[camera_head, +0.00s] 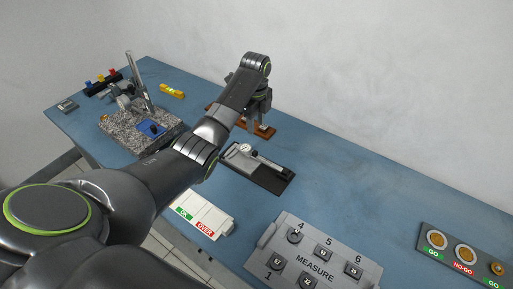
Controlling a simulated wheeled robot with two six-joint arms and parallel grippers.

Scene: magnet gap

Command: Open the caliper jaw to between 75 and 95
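What looks like the caliper (262,160), a silver bar with a round pale dial at its left end, lies on a black mat (270,182) mid-table. Its jaw opening and any reading are too small to tell, and my arm partly covers its left side. My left arm reaches in from the lower left over the table. My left gripper (257,118) points down at a brown wooden base (268,131) behind the caliper, apart from the caliper. Its fingertips are small and dark, so I cannot tell whether they are open or hold anything. My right gripper is not in view.
A granite block with a metal stand (140,130) is at left. A yellow level (172,91) lies behind it. A white OK/OVER tray (203,213) and a grey MEASURE tray (316,255) are in front. A GO/NO-GO board (464,253) is at right. Blue table is clear right of the caliper.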

